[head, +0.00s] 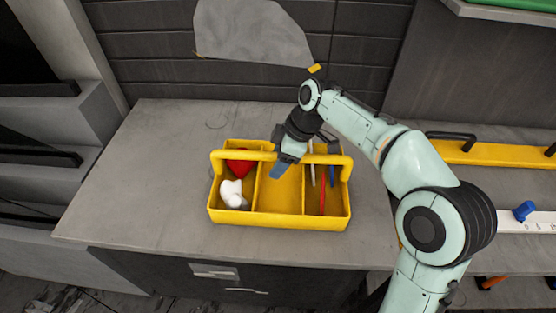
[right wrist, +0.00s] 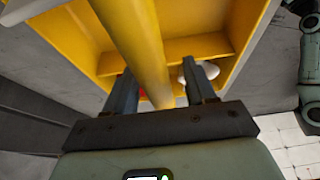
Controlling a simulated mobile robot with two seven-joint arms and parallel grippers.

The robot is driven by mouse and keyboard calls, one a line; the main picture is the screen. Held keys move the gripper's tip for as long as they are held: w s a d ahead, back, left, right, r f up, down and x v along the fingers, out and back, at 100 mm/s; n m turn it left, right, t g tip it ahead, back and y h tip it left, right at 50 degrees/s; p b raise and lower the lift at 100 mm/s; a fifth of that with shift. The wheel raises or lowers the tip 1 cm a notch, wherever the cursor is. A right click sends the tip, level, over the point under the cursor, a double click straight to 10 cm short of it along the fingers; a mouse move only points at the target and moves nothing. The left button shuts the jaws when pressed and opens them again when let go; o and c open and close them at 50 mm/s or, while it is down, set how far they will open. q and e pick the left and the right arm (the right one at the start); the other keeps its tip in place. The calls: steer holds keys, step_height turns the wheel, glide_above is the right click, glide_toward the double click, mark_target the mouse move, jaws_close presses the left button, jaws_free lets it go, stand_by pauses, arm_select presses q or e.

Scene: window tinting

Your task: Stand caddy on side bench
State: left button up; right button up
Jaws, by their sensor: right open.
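The yellow caddy (head: 256,221) stands upright on the grey bench top (head: 140,180). Its bar handle (head: 228,155) runs across the top. My right gripper (head: 280,168) is at the middle of the handle, pointing down. In the right wrist view the caddy (right wrist: 254,50) lies beyond the open fingers (right wrist: 160,88), and the handle (right wrist: 135,40) passes between them. I cannot tell whether a finger touches the handle. My left gripper is not in view.
The caddy holds a red item (head: 238,166), a white item (head: 232,194) and thin red and blue tools (head: 323,190). Free bench top lies left of the caddy. A yellow level-like bar (head: 480,152) and a white ruler strip (head: 530,222) lie on the right.

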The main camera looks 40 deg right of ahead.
steer(key=p+v, duration=0.2)
steer(key=v, duration=0.9)
steer(key=shift+s+d+r, duration=0.1)
steer(key=shift+r, duration=0.15)
